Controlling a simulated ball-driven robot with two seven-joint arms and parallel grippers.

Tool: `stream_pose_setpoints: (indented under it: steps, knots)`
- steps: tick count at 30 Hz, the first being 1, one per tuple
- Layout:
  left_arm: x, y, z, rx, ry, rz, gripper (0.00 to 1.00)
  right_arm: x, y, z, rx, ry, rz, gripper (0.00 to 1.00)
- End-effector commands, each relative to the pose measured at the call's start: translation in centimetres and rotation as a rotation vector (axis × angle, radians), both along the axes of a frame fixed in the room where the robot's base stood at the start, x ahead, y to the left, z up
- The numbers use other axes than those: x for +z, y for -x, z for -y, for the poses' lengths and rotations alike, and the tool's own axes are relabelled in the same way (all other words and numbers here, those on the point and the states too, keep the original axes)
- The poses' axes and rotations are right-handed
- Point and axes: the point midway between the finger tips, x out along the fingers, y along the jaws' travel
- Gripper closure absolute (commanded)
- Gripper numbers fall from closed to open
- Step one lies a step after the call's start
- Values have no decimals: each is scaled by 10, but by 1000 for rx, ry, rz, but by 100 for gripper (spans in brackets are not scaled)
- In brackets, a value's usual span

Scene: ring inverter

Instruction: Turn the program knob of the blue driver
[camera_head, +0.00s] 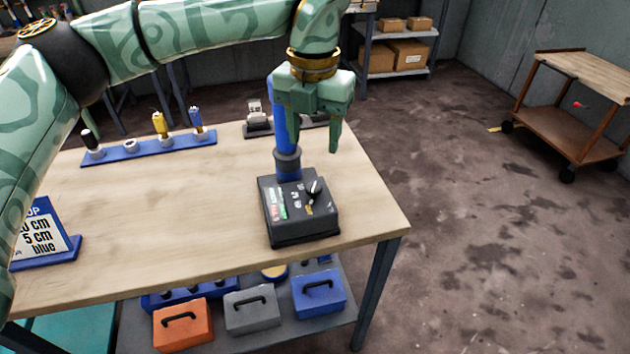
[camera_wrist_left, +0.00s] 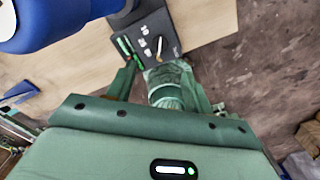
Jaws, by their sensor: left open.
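The blue driver has an upright blue body (camera_head: 285,125) on a black base box (camera_head: 290,232) near the right end of the table. The box's top carries white, green and red markings and a dark program knob (camera_head: 314,190) with a white pointer. My left gripper (camera_head: 310,128) is open and empty above the box, in front of part of the blue body. In the left wrist view, the knob (camera_wrist_left: 160,50) lies beyond the fingers (camera_wrist_left: 162,85), apart from them, and the blue body (camera_wrist_left: 50,20) is at the upper left. My right gripper is not in view.
A blue rack (camera_head: 150,148) with several small tools stands at the back of the wooden table (camera_head: 180,220). A sign (camera_head: 42,232) stands at the left. Toolboxes (camera_head: 252,310) sit on the lower shelf. A wooden cart (camera_head: 575,140) stands at the far right. Floor right of the table is clear.

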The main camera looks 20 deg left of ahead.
Motion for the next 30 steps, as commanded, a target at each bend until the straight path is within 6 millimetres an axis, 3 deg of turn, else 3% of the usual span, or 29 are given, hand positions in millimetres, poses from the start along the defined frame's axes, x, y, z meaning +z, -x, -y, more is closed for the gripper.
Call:
stream_pose_setpoints:
  steps: [1, 3, 12, 17, 25, 26, 30]
  knots:
    - [-21, 0, 0, 0, 0, -8, 48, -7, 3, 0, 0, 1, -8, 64]
    - [-39, 0, -1, 0, 0, -8, 48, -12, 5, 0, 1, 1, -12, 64]
    - [-95, 0, 0, 0, 0, -4, 48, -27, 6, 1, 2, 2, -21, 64]
    - [-106, 0, 0, 0, 1, -2, 48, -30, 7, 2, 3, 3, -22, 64]
    - [-107, 0, 0, 1, 0, -1, 48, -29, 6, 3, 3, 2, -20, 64]
    - [-107, 0, 0, 1, 0, -1, 51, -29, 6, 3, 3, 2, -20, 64]
    - [-107, 0, 0, 1, 0, -1, 90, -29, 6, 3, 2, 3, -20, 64]
